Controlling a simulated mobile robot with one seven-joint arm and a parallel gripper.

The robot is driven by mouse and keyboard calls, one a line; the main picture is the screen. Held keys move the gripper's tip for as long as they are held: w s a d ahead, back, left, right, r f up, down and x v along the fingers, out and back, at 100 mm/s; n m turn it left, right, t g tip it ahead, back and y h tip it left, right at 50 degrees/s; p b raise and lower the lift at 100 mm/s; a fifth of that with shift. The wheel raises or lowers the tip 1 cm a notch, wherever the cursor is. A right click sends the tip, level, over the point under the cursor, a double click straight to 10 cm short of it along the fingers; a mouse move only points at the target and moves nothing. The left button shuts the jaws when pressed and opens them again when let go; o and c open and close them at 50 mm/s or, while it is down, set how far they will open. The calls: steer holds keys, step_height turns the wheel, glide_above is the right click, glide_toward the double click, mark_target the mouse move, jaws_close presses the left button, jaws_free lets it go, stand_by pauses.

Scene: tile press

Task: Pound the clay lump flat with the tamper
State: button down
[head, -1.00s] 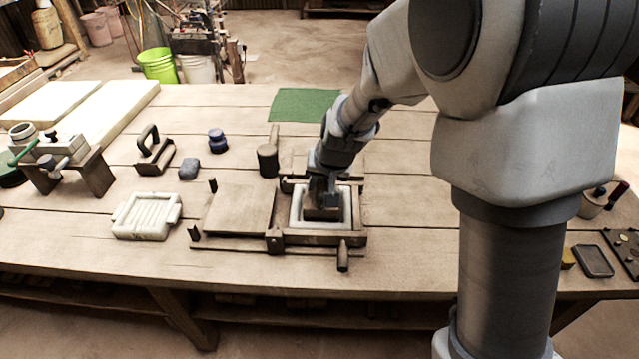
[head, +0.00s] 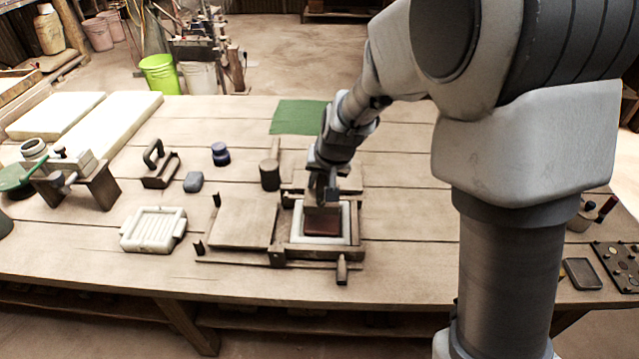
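The clay (head: 322,225) is a reddish-brown block inside the white-lined square mould (head: 348,225) of the wooden press. My gripper (head: 322,203) points down just above the clay, over the mould's back part. Its fingers are small and partly merge with the press behind, so whether they are open or shut is unclear. A dark, round-headed tool with a wooden handle, likely the tamper (head: 270,177), stands apart on the table, behind and left of the mould.
The press's wooden lid (head: 243,224) lies open left of the mould. A green cloth (head: 297,117) lies behind. The table front is clear.

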stand_by(0.3)
step_height(320, 180, down, 6)
steer(key=b, duration=0.5)
steer(key=shift+f+b, duration=0.25)
steer(key=shift+b, duration=0.05)
steer(key=shift+s+r, duration=0.1)
steer(key=shift+r, duration=0.2)
step_height(320, 180, up, 6)
steer(key=p, duration=0.5)
steer(key=shift+f, duration=0.1)
step_height(320, 180, up, 5)
steer(key=p, duration=0.4)
